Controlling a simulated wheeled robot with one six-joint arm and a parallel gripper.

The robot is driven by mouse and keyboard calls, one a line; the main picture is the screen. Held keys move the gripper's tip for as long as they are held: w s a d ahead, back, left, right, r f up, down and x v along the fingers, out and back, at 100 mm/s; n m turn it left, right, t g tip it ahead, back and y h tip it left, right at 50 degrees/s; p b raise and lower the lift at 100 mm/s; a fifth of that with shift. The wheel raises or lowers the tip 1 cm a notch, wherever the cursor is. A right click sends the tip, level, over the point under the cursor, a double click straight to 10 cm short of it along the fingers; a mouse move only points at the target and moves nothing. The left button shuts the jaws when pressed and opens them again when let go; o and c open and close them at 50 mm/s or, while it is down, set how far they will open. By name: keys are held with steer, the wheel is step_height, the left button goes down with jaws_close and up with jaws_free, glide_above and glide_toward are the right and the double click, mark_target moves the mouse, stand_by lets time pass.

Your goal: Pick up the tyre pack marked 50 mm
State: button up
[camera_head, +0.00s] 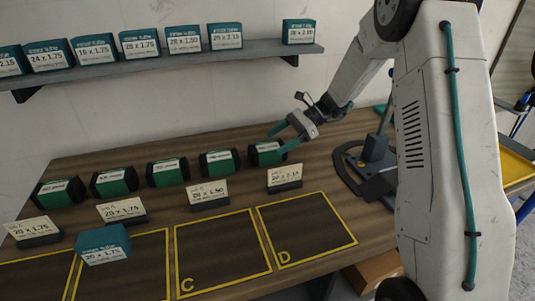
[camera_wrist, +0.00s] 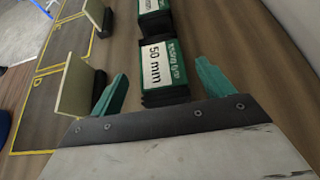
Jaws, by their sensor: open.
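The tyre pack marked 50 mm (camera_wrist: 163,68) is black with a green and white label, and its label reads clearly in the wrist view. In the head view it is the rightmost pack (camera_head: 266,153) of a row on the wooden bench. My gripper (camera_head: 283,141) is at this pack, with teal fingers on either side of it in the head view. In the wrist view the open fingers (camera_wrist: 160,85) lie left and right of the pack's near end, with gaps between. I cannot tell whether either finger touches it.
Several similar packs (camera_head: 219,161) line up to the left. Card holders (camera_head: 284,177) stand in front, beyond them yellow-outlined squares (camera_head: 307,228) marked with letters. A teal box (camera_head: 103,246) stands at one square. A wall shelf (camera_head: 170,61) holds teal boxes. A dark stand (camera_head: 376,150) is to the right.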

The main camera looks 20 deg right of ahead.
mark_target(268, 146)
steer(key=x, duration=0.4)
steer(key=shift+w+a+f, duration=0.1)
steer(key=shift+a+f, duration=0.1)
steer(key=shift+a, duration=0.15)
steer(key=c, duration=1.4)
steer(key=shift+r, duration=0.1)
